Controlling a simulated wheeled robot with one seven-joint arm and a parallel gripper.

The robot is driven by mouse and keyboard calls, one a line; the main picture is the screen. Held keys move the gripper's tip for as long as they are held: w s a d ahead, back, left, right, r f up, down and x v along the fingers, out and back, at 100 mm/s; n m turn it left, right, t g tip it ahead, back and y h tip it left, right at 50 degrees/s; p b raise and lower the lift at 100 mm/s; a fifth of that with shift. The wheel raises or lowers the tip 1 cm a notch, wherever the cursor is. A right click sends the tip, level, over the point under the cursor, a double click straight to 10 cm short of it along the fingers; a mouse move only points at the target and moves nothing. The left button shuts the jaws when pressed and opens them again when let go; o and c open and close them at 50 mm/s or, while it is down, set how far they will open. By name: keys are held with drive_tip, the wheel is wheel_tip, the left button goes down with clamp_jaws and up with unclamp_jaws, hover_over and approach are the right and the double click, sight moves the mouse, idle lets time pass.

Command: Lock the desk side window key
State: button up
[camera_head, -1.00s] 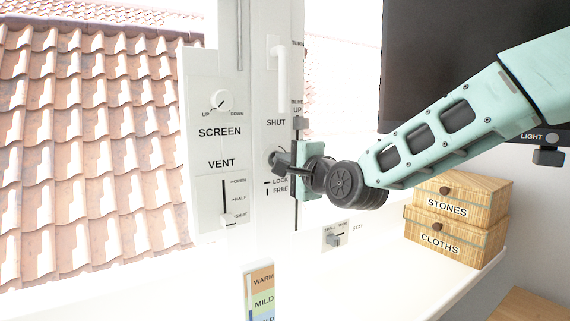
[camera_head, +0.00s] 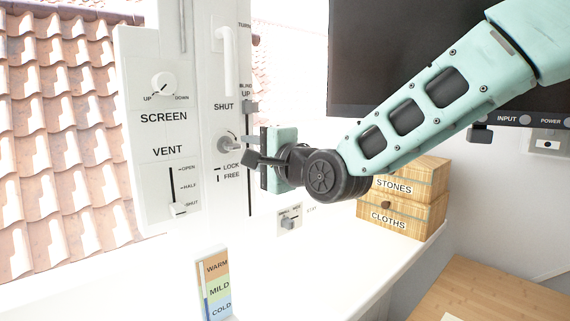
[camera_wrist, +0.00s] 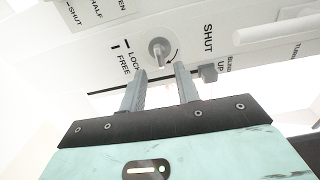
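The window key (camera_head: 228,143) is a grey round fitting on the white window frame, above the LOCK and FREE marks (camera_head: 217,172). In the wrist view the key (camera_wrist: 160,50) has a short grey tab pointing toward my gripper, and a curved arrow beside it. My gripper (camera_head: 249,151) is just right of the key in the head view. In the wrist view my gripper (camera_wrist: 160,74) is open, its two fingers apart with nothing between them but the tab's end near the tips. I cannot tell whether a finger touches the tab.
A white handle (camera_head: 229,62) hangs above the key by SHUT. The SCREEN knob (camera_head: 164,86) and VENT slider (camera_head: 180,208) are left. A small switch (camera_head: 290,219) is below my gripper. Wooden boxes (camera_head: 400,205), a dark monitor (camera_head: 400,60) and a colour card (camera_head: 218,285) stand nearby.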

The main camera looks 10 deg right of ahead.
drive_tip(key=v, duration=1.1)
drive_tip(key=shift+p, duration=0.3)
drive_tip(key=s+f+n+g+h+p, duration=0.4)
drive_tip(key=s+f+n+g+h, duration=0.1)
drive_tip(key=s+f+n+g, duration=0.45)
drive_tip(key=s+d+f+n+g+h+p, duration=0.1)
drive_tip(key=s+d+f+n+g+h, duration=0.1)
drive_tip(key=s, duration=0.6)
drive_tip(key=s+d+f+n+g+h+p, duration=0.2)
drive_tip(key=s+d+f+n+g, duration=0.1)
drive_tip(key=s+n, duration=0.4)
drive_tip(key=shift+s+d+f, duration=0.2)
drive_tip(key=shift+s+d, duration=0.2)
drive_tip(key=shift+d, duration=0.3)
drive_tip(key=shift+n+g, duration=0.25)
